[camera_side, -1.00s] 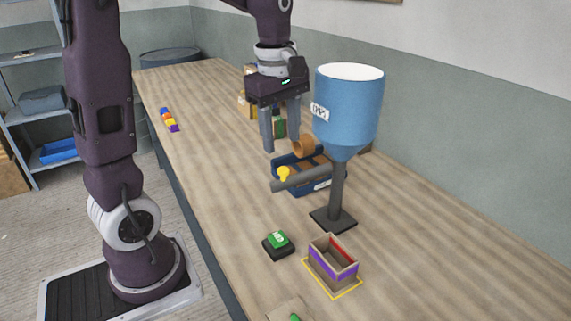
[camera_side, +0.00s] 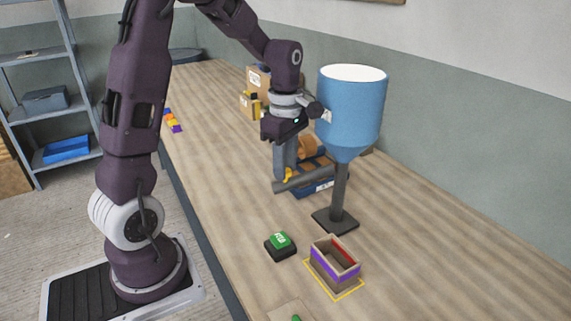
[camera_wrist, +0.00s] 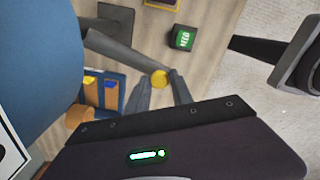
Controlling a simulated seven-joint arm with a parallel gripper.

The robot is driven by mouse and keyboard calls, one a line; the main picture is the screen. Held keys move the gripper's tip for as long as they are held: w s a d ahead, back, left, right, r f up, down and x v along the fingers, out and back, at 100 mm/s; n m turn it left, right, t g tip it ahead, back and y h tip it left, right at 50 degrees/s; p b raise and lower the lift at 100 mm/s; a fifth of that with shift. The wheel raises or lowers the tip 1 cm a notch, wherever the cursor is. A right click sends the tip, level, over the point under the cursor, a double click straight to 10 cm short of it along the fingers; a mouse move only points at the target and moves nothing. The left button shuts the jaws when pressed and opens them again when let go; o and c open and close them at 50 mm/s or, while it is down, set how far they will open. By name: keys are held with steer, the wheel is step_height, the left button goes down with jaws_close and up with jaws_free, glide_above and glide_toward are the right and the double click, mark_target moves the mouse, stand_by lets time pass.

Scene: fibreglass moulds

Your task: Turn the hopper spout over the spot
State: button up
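The blue hopper (camera_side: 352,110) stands on a grey post. Its grey spout (camera_side: 303,180) points left in the side view, away from the yellow-outlined spot (camera_side: 349,293). An open box with a purple band (camera_side: 336,264) stands on that spot. A yellow knob (camera_wrist: 160,79) sits near the spout's free end; it is mostly hidden in the side view. My gripper (camera_side: 286,174) is lowered over the spout end, fingers pointing down. In the wrist view my gripper's fingers (camera_wrist: 160,82) stand on either side of the knob, apart; contact is unclear.
A green button on a black base (camera_side: 281,246) is left of the box. A blue bin (camera_side: 318,191) with brown contents lies behind the spout. Cardboard boxes (camera_side: 259,80) stand farther back. The table between button, hopper base and box is clear.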

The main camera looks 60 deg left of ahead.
jaws_close()
stand_by(1.1)
